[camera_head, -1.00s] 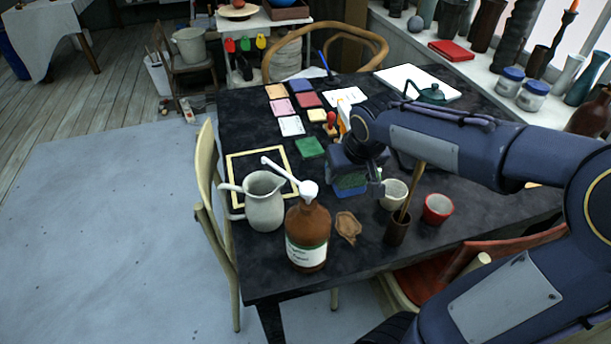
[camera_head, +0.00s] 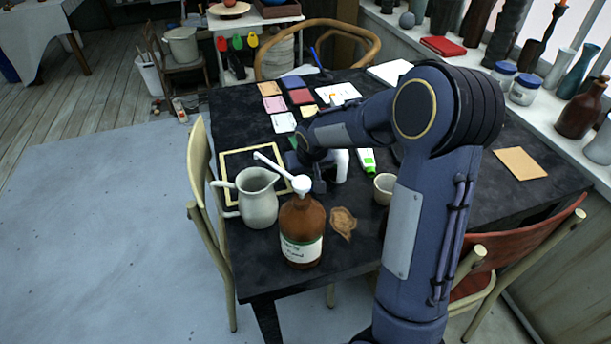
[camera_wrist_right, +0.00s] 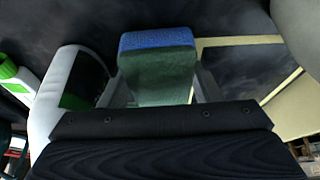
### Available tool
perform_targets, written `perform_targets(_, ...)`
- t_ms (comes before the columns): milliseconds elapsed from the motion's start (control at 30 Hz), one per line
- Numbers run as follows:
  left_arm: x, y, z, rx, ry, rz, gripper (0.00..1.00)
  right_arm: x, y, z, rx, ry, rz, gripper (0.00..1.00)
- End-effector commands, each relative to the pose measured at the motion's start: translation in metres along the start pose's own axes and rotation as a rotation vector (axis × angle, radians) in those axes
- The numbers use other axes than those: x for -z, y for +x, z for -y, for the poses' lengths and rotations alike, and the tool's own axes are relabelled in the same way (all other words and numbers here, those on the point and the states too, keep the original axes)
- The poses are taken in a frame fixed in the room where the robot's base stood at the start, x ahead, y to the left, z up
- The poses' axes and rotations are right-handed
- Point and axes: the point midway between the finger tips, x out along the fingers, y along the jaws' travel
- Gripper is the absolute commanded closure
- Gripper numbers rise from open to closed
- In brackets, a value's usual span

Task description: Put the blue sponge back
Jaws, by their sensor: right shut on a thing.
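The blue sponge (camera_wrist_right: 157,40) is in the right wrist view, blue on its far end and green on its near body. My right gripper (camera_wrist_right: 158,88) is shut on it, with a finger on either side. In the head view my right gripper (camera_head: 306,168) is low over the dark table, behind the brown pump bottle and beside the cream-framed square (camera_head: 225,172). The sponge is hidden there by the arm and the bottle. In the wrist view the cream frame (camera_wrist_right: 238,41) lies just right of the sponge. My left gripper is not in view.
A grey pitcher (camera_head: 258,200) and the brown pump bottle (camera_head: 301,232) stand at the front left. A white object (camera_head: 341,163) and a green-white tube (camera_head: 367,160) are right of the gripper. A small cup (camera_head: 384,188) stands near my arm. Coloured squares (camera_head: 273,104) lie farther back.

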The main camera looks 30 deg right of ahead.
Motion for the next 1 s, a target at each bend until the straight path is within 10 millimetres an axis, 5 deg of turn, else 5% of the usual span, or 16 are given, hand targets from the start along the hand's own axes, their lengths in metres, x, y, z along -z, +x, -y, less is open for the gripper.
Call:
perform_targets(400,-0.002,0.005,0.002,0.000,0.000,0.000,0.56,-0.005,0.011,0.000,0.000,0.000,-0.001,0.64)
perform_targets(433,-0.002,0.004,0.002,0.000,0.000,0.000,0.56,-0.004,0.009,0.000,0.000,0.000,-0.001,0.40)
perform_targets(600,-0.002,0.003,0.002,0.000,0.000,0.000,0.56,-0.004,0.009,0.000,0.000,0.000,-0.001,0.20)
perform_targets(1000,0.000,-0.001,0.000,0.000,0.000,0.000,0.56,-0.002,-0.003,0.000,0.001,0.000,-0.004,0.20)
